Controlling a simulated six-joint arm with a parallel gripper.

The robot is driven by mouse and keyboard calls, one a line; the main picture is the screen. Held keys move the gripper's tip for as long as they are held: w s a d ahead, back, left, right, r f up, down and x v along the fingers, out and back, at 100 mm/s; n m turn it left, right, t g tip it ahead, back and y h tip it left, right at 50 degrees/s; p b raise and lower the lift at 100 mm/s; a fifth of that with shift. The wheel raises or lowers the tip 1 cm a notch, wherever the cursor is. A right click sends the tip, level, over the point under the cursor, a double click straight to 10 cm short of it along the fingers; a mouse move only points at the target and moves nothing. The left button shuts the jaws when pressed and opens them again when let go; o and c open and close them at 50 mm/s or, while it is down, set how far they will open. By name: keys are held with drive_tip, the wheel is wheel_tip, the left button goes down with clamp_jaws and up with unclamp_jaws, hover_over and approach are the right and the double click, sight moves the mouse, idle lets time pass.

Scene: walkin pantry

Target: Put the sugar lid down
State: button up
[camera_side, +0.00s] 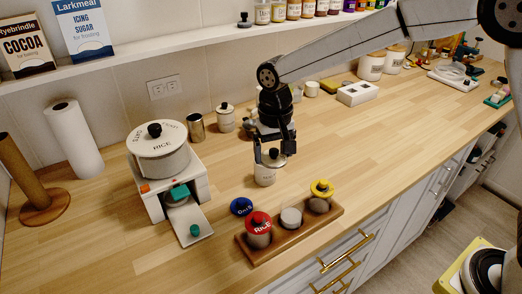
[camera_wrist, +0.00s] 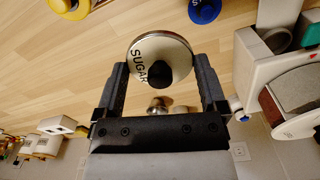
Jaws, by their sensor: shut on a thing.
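My gripper (camera_side: 273,153) is pointed down over the counter, its fingers on either side of the sugar lid (camera_side: 275,161). In the wrist view the round pale lid (camera_wrist: 150,48), marked SUGAR with a black knob, lies between the fingertips (camera_wrist: 158,62), and the jaws are shut on it.
A white dispenser (camera_side: 163,172) stands left.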

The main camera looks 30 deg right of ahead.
drive_tip(key=shift+w+a+f+n, duration=0.15)
drive_tip(key=shift+a+f+n, duration=0.25)
drive_tip(key=shift+n, duration=0.3)
drive_tip(key=shift+w+a+f+n, duration=0.2)
drive_tip(key=shift+f+n, duration=0.25)
drive_tip(key=shift+n, duration=0.25)
approach(228, 180)
drive_tip(key=s+d+r, duration=0.2)
drive_tip(key=s, duration=0.3)
drive_tip(key=w+f, duration=0.1)
drive_tip(key=w+a+f, duration=0.1)
drive_tip(key=w+f, duration=0.1)
drive_tip(key=shift+a+f, duration=0.2)
drive_tip(key=shift+a, duration=0.05)
drive_tip(key=shift+w+a+f, duration=0.2)
drive_tip(key=shift+w+f, duration=0.5)
drive_tip(key=shift+f, duration=0.1)
drive_tip(key=shift+w+f, duration=0.1)
drive_tip(key=shift+w+f, duration=0.1)
drive_tip(key=shift+f, duration=1.55)
drive_tip(key=shift+f, duration=0.2)
